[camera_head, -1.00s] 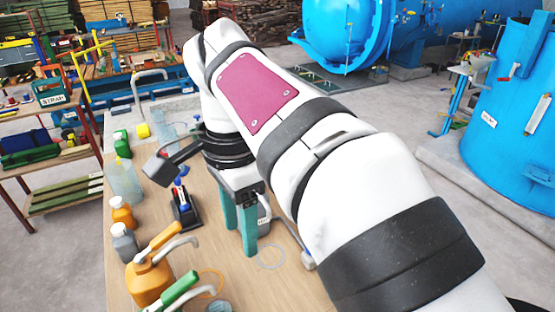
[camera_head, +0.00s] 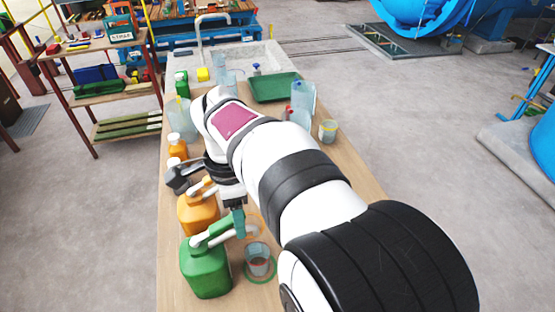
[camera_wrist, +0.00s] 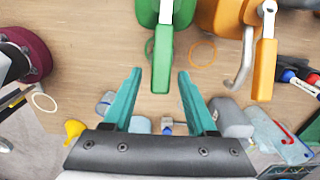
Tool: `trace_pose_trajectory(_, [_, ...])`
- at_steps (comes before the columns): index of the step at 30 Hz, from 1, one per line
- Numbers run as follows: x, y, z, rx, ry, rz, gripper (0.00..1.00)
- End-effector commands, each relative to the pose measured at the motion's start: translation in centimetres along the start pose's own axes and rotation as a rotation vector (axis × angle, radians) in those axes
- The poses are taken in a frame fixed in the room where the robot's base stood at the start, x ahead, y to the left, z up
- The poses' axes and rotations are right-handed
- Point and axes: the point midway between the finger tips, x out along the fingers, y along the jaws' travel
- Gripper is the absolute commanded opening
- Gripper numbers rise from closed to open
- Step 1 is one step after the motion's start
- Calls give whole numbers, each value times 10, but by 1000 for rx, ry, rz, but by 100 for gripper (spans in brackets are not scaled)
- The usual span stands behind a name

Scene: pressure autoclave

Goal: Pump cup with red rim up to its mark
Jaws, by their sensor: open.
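A clear cup (camera_head: 258,262) stands on the table within a green ring (camera_head: 262,279), just right of the green pump jug (camera_head: 207,270). Some reddish colour shows low in it; I cannot tell its rim colour. My gripper (camera_head: 238,230) is open, with teal fingers close to the green jug's pump handle (camera_head: 213,231). In the wrist view the end of the green handle (camera_wrist: 162,62) lies between and ahead of my open fingertips (camera_wrist: 158,75). I cannot tell whether they touch it. The orange pump jug (camera_head: 197,213) stands behind the green one; its handle also shows in the wrist view (camera_wrist: 264,65).
An orange ring (camera_wrist: 203,52) lies on the table. A grey pump bottle (camera_head: 180,178), a small orange bottle (camera_head: 177,148) and a large clear container (camera_head: 183,120) line the left edge. A green tray (camera_head: 275,87) and a clear pitcher (camera_head: 303,100) stand farther back.

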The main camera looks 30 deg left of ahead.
Motion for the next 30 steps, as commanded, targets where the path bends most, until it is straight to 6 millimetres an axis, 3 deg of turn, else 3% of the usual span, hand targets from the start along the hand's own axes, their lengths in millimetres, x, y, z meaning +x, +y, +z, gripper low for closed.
trace_pose_trajectory(8, [2, 0, 0, 0, 0, -1, 57])
trace_pose_trajectory(18, [2, 0, 0, 0, 0, -1, 0])
trace_pose_trajectory(30, [2, 0, 0, 0, 0, 0, 0])
